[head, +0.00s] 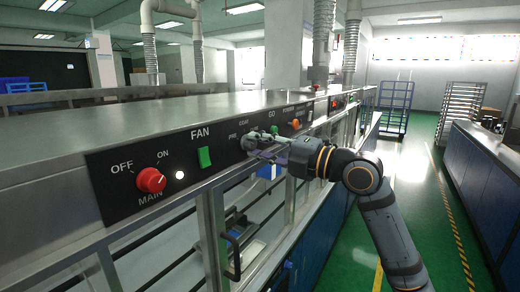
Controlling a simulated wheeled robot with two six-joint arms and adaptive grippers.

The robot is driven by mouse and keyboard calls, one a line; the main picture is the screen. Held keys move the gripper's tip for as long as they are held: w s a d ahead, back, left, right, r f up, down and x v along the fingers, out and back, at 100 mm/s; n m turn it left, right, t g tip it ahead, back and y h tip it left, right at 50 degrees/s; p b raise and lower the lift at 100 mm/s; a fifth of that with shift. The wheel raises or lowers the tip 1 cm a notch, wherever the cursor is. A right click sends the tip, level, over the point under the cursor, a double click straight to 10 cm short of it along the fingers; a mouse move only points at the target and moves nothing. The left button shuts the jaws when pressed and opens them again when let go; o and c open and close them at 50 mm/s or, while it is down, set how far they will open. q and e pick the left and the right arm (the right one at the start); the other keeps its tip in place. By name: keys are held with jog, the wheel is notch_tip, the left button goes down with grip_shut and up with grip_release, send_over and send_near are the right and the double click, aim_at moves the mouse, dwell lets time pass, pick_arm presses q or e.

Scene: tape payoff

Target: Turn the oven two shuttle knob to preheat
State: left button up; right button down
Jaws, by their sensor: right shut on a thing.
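A long black control panel (215,172) runs along the front of the steel machine. My right gripper (256,146) is at the panel, in front of the spot labelled PRE and COAT. Its fingers are shut on the knob there, which they hide almost fully, so I cannot tell which way the knob points. The arm comes in from the lower right. My left gripper is not in view.
Left of the gripper are a green FAN switch (204,157), a lit white lamp (180,175) and a red MAIN knob (151,181). Just right are a small green button (274,130) and an orange knob (295,124). Black handles (232,255) stick out below. The green aisle is clear.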

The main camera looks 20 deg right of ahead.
jog(key=shift+f, duration=0.1)
dwell(0.5)
jog(key=c, duration=1)
grip_release()
jog(key=shift+c, duration=0.2)
